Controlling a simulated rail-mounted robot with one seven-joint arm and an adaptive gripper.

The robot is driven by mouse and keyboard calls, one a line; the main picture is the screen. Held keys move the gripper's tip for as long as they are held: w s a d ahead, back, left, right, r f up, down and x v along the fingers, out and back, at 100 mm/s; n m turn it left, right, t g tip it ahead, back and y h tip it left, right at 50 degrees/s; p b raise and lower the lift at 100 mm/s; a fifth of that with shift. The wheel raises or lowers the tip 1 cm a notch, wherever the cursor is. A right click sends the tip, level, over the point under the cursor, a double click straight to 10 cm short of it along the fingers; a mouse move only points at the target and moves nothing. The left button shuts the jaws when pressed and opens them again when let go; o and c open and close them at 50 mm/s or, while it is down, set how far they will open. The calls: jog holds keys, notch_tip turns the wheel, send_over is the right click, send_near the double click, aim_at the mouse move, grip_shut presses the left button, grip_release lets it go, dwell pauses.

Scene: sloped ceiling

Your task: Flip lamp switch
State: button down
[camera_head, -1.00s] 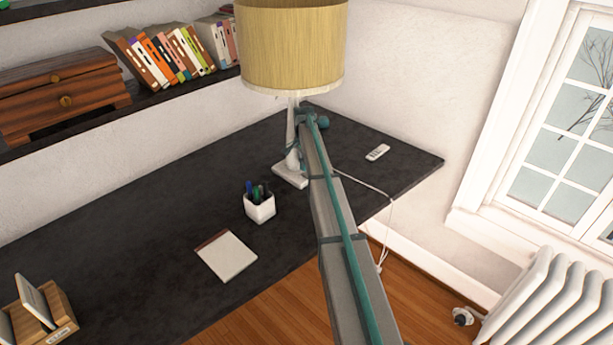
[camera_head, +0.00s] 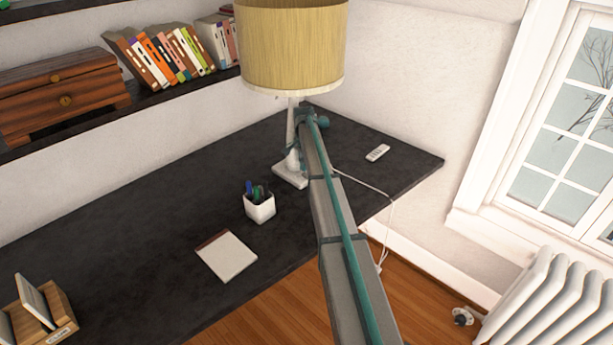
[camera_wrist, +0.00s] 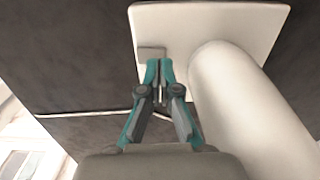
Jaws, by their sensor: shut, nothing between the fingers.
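The lamp stands on the dark desk, with a yellow-beige shade (camera_head: 293,45) and a white square base (camera_head: 289,176). In the wrist view the white base plate (camera_wrist: 215,22) fills the top, and the thick white stem (camera_wrist: 240,105) rises at the right. A small grey rectangular switch (camera_wrist: 152,53) sits on the base near its left edge. My gripper (camera_wrist: 159,66) is shut and empty, its fingertips at the switch's lower edge; whether they touch it I cannot tell. In the head view my arm hides part of the lamp and the gripper is hard to make out.
On the dark desk (camera_head: 130,225) are a pen cup (camera_head: 260,208), a notepad (camera_head: 226,256) and a white remote (camera_head: 377,152). A white cord (camera_head: 390,215) runs over the desk's right edge. The shade hangs just above my arm. Bookshelves are at the upper left.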

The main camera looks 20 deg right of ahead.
aim_at(304, 173)
jog(key=shift+f+b, duration=0.4)
jog(key=shift+f, duration=0.8)
dwell(0.5)
jog(key=shift+r+p, duration=1.4)
jog(key=shift+r, duration=2.15)
